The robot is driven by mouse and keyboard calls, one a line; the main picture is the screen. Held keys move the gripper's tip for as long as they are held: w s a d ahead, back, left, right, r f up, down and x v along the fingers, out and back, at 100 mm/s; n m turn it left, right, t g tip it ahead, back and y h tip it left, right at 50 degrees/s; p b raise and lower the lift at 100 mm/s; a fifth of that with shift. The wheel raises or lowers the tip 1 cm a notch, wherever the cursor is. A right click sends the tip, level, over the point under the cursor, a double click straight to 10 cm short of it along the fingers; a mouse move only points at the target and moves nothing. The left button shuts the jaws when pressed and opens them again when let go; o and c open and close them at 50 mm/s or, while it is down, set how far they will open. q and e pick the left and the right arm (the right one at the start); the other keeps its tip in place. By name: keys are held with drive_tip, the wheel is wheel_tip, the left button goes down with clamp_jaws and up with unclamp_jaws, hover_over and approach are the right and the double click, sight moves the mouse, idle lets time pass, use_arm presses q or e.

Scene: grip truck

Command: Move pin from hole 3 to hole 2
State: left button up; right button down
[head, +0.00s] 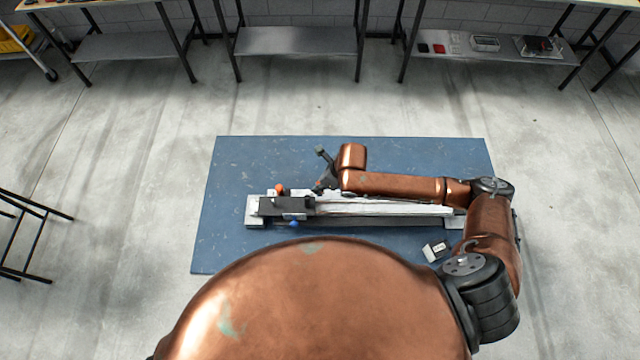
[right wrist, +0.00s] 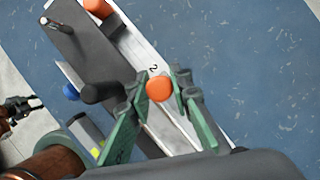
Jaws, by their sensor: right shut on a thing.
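The truck rail (head: 390,210) is a long pale bar with a dark block (head: 275,206) at its left end, lying on the blue mat. In the right wrist view, my right gripper (right wrist: 157,90) has its green fingers on both sides of an orange-topped pin (right wrist: 159,88) and is shut on it. A printed 2 (right wrist: 153,67) shows on the pale rail right beside the pin. I cannot tell whether the pin is seated in a hole or lifted. A second orange knob (right wrist: 97,7) is farther along the rail; it also shows in the head view (head: 280,189).
A blue knob (right wrist: 70,91) and a black handle (right wrist: 100,92) stick out beside the dark block. A small pale box (head: 435,250) lies on the blue mat (head: 230,165) near its front right. Shelving tables (head: 295,41) stand along the back wall. The mat's left side is clear.

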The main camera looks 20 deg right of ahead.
drive_tip(key=shift+f+b, duration=0.75)
drive_tip(key=shift+f, duration=0.2)
drive_tip(key=shift+s+f+b, duration=0.1)
drive_tip(key=shift+f+b, duration=0.2)
drive_tip(key=shift+f, duration=0.5)
drive_tip(key=c, duration=1.7)
unclamp_jaws()
drive_tip(key=shift+f, duration=0.15)
drive_tip(key=shift+d+r, duration=0.15)
drive_tip(key=shift+r, duration=0.4)
drive_tip(key=v, duration=1.1)
drive_tip(key=shift+s, duration=0.15)
